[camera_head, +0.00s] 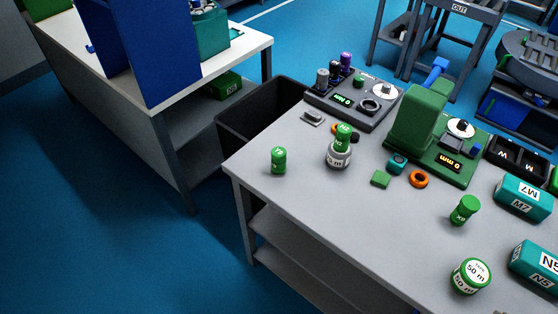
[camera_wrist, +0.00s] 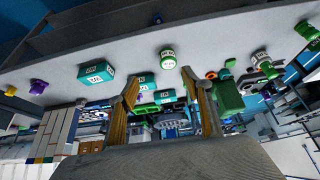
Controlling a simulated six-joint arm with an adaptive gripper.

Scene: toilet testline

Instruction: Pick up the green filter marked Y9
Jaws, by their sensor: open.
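One filter (camera_head: 278,160) is by the left edge. A second filter (camera_head: 343,136) is on top of a grey round weight (camera_head: 339,156). The third filter (camera_head: 464,210) is further right, near the teal boxes. The markings are too small for me to tell surely which reads Y9. My gripper (camera_wrist: 165,100) shows only in the wrist view. Its two yellowish fingers are wide apart with nothing gripped, and the table is beyond them.
A green 50 m weight (camera_head: 470,276) stands near the table's front. Teal boxes M7 (camera_head: 522,198) and N5 (camera_head: 536,264) are at the right. A green device (camera_head: 418,125), an orange ring (camera_head: 418,179) and a grey device (camera_head: 352,101) are behind. A dark bin (camera_head: 258,110) stands left of the table.

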